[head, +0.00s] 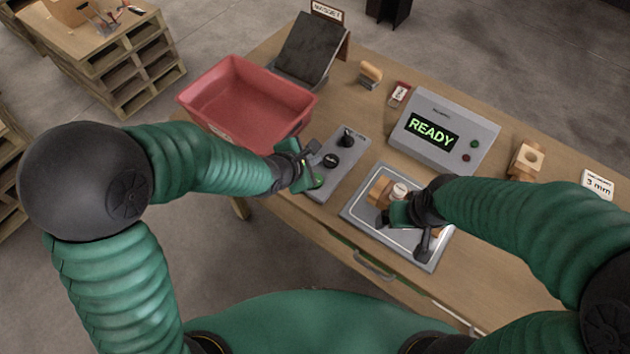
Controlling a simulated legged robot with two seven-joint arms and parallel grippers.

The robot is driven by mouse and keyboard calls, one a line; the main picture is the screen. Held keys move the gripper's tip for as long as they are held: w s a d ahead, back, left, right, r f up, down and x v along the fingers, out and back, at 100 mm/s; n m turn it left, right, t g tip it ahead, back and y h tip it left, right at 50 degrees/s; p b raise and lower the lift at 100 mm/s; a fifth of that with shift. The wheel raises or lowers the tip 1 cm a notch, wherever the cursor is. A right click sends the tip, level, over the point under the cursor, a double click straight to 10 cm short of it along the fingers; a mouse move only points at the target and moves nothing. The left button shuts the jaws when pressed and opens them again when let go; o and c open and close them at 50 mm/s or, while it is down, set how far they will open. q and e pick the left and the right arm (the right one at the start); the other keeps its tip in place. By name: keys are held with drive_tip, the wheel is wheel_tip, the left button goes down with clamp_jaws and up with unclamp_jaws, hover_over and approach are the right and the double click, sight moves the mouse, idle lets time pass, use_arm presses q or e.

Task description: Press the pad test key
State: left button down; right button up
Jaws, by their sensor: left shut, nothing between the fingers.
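A grey control panel (346,158) lies on the table with two black knobs, the upper knob (347,137) and the lower knob (331,160). A small green spot (318,181) shows at its near end, beside my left gripper; I cannot tell if it is the key. My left gripper (308,170) is shut and empty, over the panel's near left end; touch is unclear. A grey pad (362,222) with a pale outline lies to the right. My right gripper (408,217) is over it, beside a wooden piece (378,190) with a white round top; its fingers are partly hidden.
A grey display box (457,117) reads READY. A red bin (217,102) stands left of the panel, with a dark slanted plate (309,47) behind. A wooden block with a hole (527,159) and a 3 mm sign (598,184) are at right. The table's front edge is close.

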use_arm(q)
drive_tip(key=b, duration=0.6)
approach(318, 175)
drive_tip(key=w, duration=0.1)
drive_tip(key=w+d+f, duration=0.2)
drive_tip(key=w, duration=0.1)
drive_tip(key=shift+f, duration=0.15)
use_arm(e)
drive_tip(key=x, duration=0.2)
drive_tip(key=s+x, duration=0.1)
drive_tip(key=x, duration=0.3)
drive_tip(key=shift+s+f, duration=0.15)
drive_tip(key=shift+f, duration=0.45)
use_arm(q)
drive_tip(key=shift+f, duration=0.15)
drive_tip(key=shift+f, duration=0.1)
drive_tip(key=shift+f, duration=0.25)
use_arm(e)
drive_tip(key=shift+f, duration=0.1)
use_arm(q)
drive_tip(key=shift+f, duration=0.45)
use_arm(e)
drive_tip(key=shift+f, duration=0.15)
use_arm(q)
drive_tip(key=shift+r+p, duration=0.75)
drive_tip(key=shift+r, duration=0.1)
use_arm(e)
drive_tip(key=shift+w+v, duration=0.2)
drive_tip(key=shift+v, duration=0.8)
